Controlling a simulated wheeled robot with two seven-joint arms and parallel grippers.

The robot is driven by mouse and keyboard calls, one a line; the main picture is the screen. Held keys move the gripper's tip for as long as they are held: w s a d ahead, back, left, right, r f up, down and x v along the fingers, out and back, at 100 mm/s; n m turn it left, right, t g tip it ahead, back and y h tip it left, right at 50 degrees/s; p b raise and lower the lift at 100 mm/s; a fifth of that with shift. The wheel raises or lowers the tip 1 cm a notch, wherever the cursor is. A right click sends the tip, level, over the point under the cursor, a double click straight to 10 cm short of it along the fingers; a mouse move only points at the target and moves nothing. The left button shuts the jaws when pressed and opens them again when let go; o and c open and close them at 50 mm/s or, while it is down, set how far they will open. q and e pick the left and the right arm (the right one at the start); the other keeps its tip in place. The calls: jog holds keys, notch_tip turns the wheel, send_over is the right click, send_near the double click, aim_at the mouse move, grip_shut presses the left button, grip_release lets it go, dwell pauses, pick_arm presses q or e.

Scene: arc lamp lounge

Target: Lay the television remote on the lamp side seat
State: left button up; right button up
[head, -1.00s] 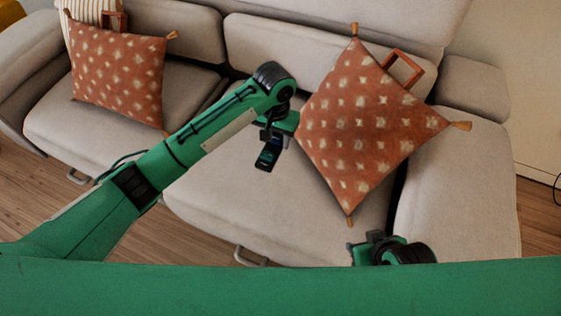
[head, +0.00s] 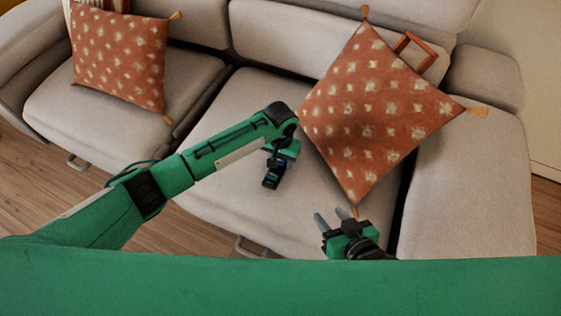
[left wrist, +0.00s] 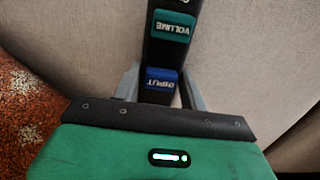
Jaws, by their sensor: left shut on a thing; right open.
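My left gripper (head: 275,168) is shut on the dark television remote (head: 270,182) over the right-hand sofa seat (head: 225,190). In the left wrist view the black remote (left wrist: 171,48) stands out between the fingers, with a green VOLUME key and a blue INPUT key. I cannot tell whether its lower end touches the seat. No lamp is in view, so which seat is the lamp side one does not show. My right gripper (head: 329,216) is open and empty near the front of the same seat.
A rust-coloured patterned cushion (head: 375,110) leans at the right of this seat, close to the left gripper. A similar cushion (head: 120,58) is on the left-hand seat (head: 135,115). The right armrest (head: 465,190) is bare. The middle and front of the right-hand seat are clear.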

pick_arm(q)
jog(key=shift+f, duration=0.45)
pick_arm(e)
jog(key=shift+a, duration=0.25)
pick_arm(q)
jog(key=o, duration=1.1)
jog(key=shift+f, duration=0.1)
pick_arm(e)
jog(key=shift+d, duration=0.1)
pick_arm(q)
jog(key=shift+r, duration=0.45)
notch_tip(320, 180, up, 11)
jog(key=p, duration=0.3)
jog(key=shift+r, duration=0.2)
pick_arm(e)
jog(key=s+d+g+h, duration=0.2)
jog(key=d+g, duration=0.1)
jog(key=d, duration=0.2)
jog(key=shift+s+d+g, duration=0.15)
jog(key=shift+d+g, duration=0.15)
